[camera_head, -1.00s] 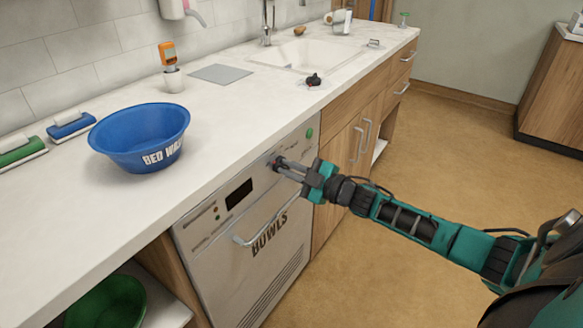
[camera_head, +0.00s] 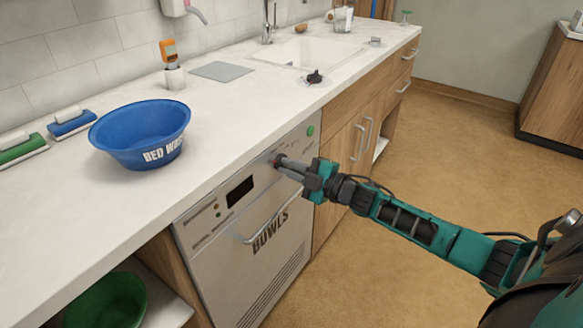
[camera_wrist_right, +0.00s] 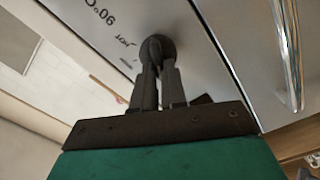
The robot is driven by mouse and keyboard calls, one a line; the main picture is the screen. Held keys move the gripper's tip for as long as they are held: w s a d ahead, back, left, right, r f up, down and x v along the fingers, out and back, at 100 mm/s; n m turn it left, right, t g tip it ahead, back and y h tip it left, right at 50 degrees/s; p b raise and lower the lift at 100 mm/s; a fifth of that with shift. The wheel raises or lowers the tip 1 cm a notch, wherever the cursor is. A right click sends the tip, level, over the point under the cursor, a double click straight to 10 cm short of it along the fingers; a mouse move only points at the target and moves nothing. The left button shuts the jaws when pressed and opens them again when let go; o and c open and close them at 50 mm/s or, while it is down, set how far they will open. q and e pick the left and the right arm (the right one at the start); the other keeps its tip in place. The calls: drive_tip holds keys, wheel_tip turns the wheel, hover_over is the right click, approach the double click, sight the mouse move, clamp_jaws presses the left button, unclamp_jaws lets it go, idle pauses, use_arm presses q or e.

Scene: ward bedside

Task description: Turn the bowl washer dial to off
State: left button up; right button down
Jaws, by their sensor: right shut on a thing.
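The bowl washer (camera_head: 255,255) is a pale front under the counter, marked BOWLS, with a dark display, a bar handle and a round green button. My right gripper (camera_head: 279,162) reaches the panel from the right and is shut on the dial. In the right wrist view the two fingers (camera_wrist_right: 160,78) close on the knob's raised grip. Panel lettering beside it reads partly "90°"; the off mark cannot be made out. My left gripper is not in view.
A blue bowl (camera_head: 140,138) stands on the white counter (camera_head: 235,115) above the washer. The washer's bar handle (camera_head: 268,218) sticks out below my right gripper. A green bowl (camera_head: 108,300) sits on a low shelf at left. The floor at right is clear.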

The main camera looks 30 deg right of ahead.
drive_tip(key=c, duration=1.2)
unclamp_jaws()
use_arm(q)
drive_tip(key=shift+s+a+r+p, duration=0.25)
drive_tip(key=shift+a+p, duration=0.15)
drive_tip(key=shift+p, duration=0.45)
use_arm(e)
drive_tip(key=v, duration=1.3)
